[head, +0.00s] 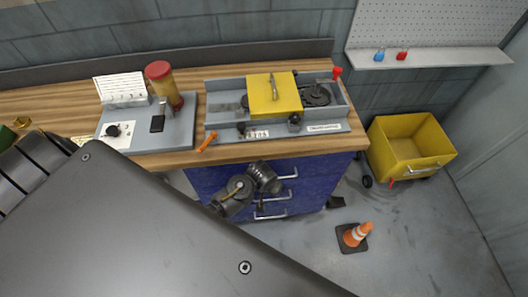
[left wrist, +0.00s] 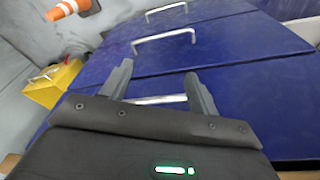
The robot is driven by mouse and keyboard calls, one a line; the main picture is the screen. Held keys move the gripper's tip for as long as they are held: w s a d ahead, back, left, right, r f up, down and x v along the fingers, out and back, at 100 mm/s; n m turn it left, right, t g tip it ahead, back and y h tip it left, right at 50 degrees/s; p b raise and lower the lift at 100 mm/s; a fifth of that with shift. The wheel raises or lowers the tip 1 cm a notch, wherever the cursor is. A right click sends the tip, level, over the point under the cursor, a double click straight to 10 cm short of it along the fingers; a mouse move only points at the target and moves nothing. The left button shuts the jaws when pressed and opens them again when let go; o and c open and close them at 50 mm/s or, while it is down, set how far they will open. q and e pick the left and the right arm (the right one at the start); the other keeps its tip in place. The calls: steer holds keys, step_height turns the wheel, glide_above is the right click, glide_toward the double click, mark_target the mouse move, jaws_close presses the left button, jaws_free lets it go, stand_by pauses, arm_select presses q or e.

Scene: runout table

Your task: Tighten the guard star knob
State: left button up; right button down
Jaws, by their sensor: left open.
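The machine's yellow guard (head: 273,95) sits on a grey bed on the workbench. A small dark knob (head: 295,118) is at its front right corner and another dark knob (head: 243,127) is at its front left. Their shape is too small to make out, so I cannot tell which is the star knob. My left gripper (left wrist: 160,82) is open and empty in the left wrist view, with its fingers towards the blue drawer fronts. In the head view, a dark arm part of mine is below the bench edge, apart from the knobs. My right gripper is not in view.
The wooden bench (head: 180,152) has blue drawers (head: 300,185) with bar handles below it. A grey plate (head: 177,130) with a red-capped jar (head: 160,80) is left of the machine. An orange tool (head: 207,141) lies near the edge.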

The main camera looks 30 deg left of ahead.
arm_select(q)
steer(key=shift+s+a+f+b, duration=0.1)
steer(key=shift+s+f, duration=0.2)
steer(key=shift+f, duration=0.35)
steer(key=shift+s+a+f+b, duration=0.1)
steer(key=shift+s+f, duration=0.25)
steer(key=shift+f, duration=0.3)
steer(key=shift+s+a+f+b, duration=0.1)
steer(key=shift+s+f, duration=0.2)
steer(key=shift+f, duration=0.35)
